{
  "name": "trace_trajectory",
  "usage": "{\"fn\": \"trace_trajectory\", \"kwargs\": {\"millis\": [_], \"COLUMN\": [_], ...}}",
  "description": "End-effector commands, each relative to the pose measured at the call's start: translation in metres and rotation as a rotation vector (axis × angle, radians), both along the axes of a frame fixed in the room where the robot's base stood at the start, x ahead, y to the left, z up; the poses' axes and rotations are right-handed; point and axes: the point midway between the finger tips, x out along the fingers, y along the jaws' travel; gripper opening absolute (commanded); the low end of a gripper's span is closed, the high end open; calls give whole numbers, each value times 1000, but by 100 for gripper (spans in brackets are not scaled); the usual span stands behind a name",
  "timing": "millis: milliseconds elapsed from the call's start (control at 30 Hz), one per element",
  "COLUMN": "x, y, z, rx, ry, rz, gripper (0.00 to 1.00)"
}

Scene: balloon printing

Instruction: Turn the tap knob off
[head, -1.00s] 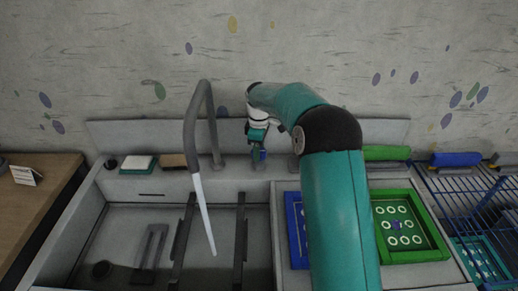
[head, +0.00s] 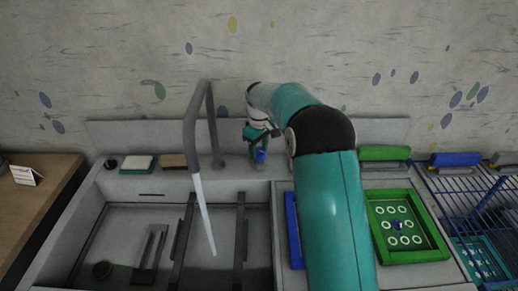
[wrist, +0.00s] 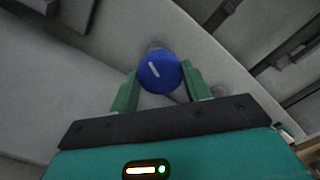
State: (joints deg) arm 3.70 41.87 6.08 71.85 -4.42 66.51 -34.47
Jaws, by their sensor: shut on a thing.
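The tap knob (wrist: 158,72) is round and blue with a white line on its face, slanted in the wrist view. In the head view the knob (head: 262,155) shows as a small blue patch on the ledge behind the sink. My gripper (wrist: 160,78) is shut on the knob, one green finger on each side. My gripper (head: 259,145) also shows in the head view, reaching down to the knob. The grey tap (head: 190,130) arches over the sink, and a pale stream of water (head: 203,215) runs from its spout.
The sink basin (head: 110,225) holds dark racks. A sponge (head: 173,160) and a pale block (head: 136,163) lie on the ledge at left. A green tray (head: 430,250), a green roller (head: 385,153) and a blue wire rack (head: 480,200) stand at right.

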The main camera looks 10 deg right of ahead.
Motion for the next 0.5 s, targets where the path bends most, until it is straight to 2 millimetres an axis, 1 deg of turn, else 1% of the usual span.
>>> {"fn": "trace_trajectory", "kwargs": {"millis": [500], "x": [0], "y": [1], "z": [0], "rx": [0], "ry": [-2], "rz": [-489], "gripper": [25]}}
